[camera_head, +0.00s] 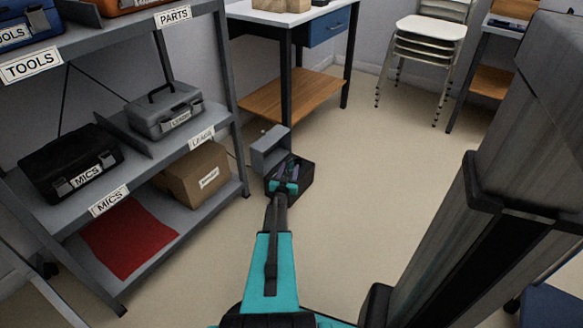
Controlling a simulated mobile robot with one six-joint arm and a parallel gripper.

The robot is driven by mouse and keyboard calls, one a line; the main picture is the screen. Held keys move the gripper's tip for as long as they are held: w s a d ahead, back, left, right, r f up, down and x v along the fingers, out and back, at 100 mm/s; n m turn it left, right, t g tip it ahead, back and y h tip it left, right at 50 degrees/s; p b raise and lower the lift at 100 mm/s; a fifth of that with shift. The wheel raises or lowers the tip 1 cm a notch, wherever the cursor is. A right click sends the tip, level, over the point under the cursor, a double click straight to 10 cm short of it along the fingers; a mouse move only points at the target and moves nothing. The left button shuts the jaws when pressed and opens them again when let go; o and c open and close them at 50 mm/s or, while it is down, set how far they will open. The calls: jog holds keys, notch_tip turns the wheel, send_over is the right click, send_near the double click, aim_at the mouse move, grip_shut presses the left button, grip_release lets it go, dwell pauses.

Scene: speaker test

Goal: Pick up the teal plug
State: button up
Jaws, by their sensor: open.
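My gripper (290,170) is at the end of my teal arm, over the dark open case (304,186) on the floor. Its jaws are open, and the fingers are small and dark against the inside of the case. No separate teal plug can be made out. The teal patches near the case are on or beside my wrist, and I cannot tell whether any is the plug. My gripper and wrist hide much of the inside of the case.
The case's grey raised lid (268,146) stands on its left. A shelf rack on the left holds a MICS case (70,165), a grey case (165,108), a cardboard box (190,175) and a red cloth (128,236). A desk (292,95) stands behind.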

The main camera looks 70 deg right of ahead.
aim_at(291, 162)
jog(key=shift+w+d+b, duration=0.25)
jog(key=shift+d+b, duration=0.15)
jog(key=shift+d, duration=0.7)
jog(key=shift+w+d+b, duration=0.2)
jog(key=shift+d+b, duration=0.15)
jog(key=shift+d, duration=0.7)
grip_shut()
jog(key=shift+r+p, duration=0.45)
jog(key=shift+r, duration=0.4)
notch_tip(291, 162, up, 2)
jog(key=shift+r+p, duration=0.2)
jog(key=shift+p, duration=0.4)
jog(key=s+a+p, duration=0.3)
jog(key=s+a, duration=0.5)
jog(key=a, duration=0.5)
jog(key=shift+s+a+r, duration=0.2)
jog(key=shift+a+r, duration=0.15)
jog(key=shift+r, duration=0.1)
